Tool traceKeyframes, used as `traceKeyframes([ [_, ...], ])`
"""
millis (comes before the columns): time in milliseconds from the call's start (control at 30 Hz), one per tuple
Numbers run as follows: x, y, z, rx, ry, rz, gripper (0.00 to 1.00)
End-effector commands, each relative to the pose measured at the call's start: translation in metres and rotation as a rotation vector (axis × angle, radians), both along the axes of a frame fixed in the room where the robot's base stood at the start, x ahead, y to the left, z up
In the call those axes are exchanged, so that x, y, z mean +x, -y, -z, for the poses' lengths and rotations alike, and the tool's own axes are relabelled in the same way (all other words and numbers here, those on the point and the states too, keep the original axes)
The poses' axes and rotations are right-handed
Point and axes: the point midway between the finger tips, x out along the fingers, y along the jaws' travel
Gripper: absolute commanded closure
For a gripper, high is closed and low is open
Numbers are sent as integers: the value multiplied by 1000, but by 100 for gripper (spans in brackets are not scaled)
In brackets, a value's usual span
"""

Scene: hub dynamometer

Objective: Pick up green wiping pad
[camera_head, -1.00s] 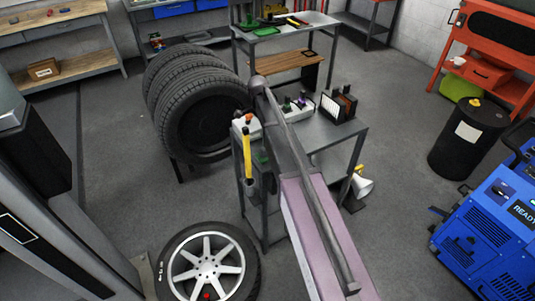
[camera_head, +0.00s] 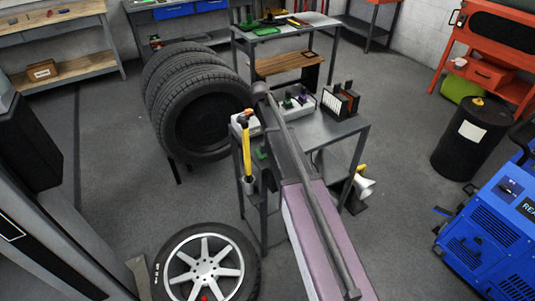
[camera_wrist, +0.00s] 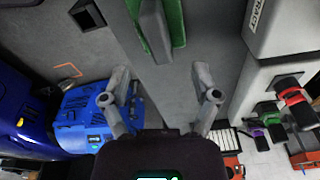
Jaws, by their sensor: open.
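A green pad (camera_wrist: 178,22) with a raised dark grey block or grip on it lies at the top of the wrist view, on a grey surface (camera_wrist: 200,50). Its upper end is cut off by the frame edge. My gripper (camera_wrist: 160,80) is open and empty, its two fingers spread below the pad in that view and apart from it. In the head view a small green patch (camera_head: 261,153) shows on the near grey table beside my arm, partly hidden; I cannot tell if it is the same pad. My gripper cannot be made out there.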

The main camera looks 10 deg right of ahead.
Motion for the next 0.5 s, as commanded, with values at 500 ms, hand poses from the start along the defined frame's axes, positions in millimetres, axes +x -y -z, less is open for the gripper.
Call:
traceKeyframes([
  [500, 0, 3, 28, 0, 0, 0, 21],
])
